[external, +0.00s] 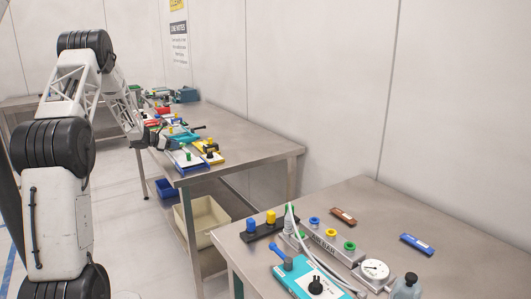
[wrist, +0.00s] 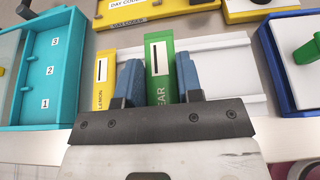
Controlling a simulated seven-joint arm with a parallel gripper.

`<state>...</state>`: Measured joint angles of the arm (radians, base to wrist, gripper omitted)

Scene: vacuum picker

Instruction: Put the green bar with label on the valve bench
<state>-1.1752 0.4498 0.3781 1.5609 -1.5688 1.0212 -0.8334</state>
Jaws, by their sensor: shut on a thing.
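The green bar (wrist: 159,60) stands out in the wrist view, with a white label and dark lettering. My gripper (wrist: 158,80) is shut on it, with a blue finger on each side. A yellow bar (wrist: 103,85) marked LEMON lies just left of the left finger. A white tray (wrist: 225,62) lies behind the bars; I cannot tell if the green bar still touches it. In the external view my gripper (external: 150,141) is over the far table's left edge, and the green bar is not distinguishable. The nearer steel bench (external: 335,215), with a gauge and valve fittings, appears to be the valve bench.
A teal numbered tray (wrist: 64,70) and a blue-edged tray (wrist: 268,65) flank the white tray. On the near bench, a brown bar (external: 343,216) and a blue bar (external: 417,244) lie behind the gauge (external: 375,269). A floor gap separates the tables.

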